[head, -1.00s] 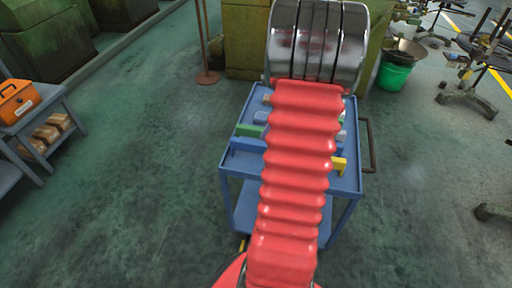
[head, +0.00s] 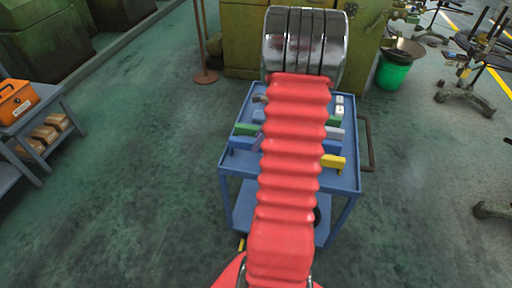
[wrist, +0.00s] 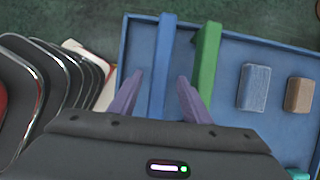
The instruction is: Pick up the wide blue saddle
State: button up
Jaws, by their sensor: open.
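The wide blue saddle shows in the wrist view as a long blue bar (wrist: 164,62) running down between my two fingers. In the head view its left end (head: 241,143) and a blue part on the right show, with my red arm hiding the middle. My gripper (wrist: 160,82) is open, with its purple fingers on either side of the blue bar. A gap shows on the left of the bar. The right finger is close beside a green bar (wrist: 207,58); I cannot tell whether they touch. My gripper is hidden in the head view.
The pieces lie on the top tray of a blue cart (head: 346,183). A blue block (wrist: 254,87) and a brown block (wrist: 299,94) lie beyond the green bar. A yellow piece (head: 334,162) and white blocks (head: 339,106) are on the right. A green machine (head: 245,45) stands behind.

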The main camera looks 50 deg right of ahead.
jog(key=shift+w+f, duration=0.2)
jog(key=shift+f, duration=0.3)
jog(key=shift+f, duration=0.1)
jog(key=shift+x, duration=2.5)
jog(key=shift+c, duration=0.5)
grip_shut()
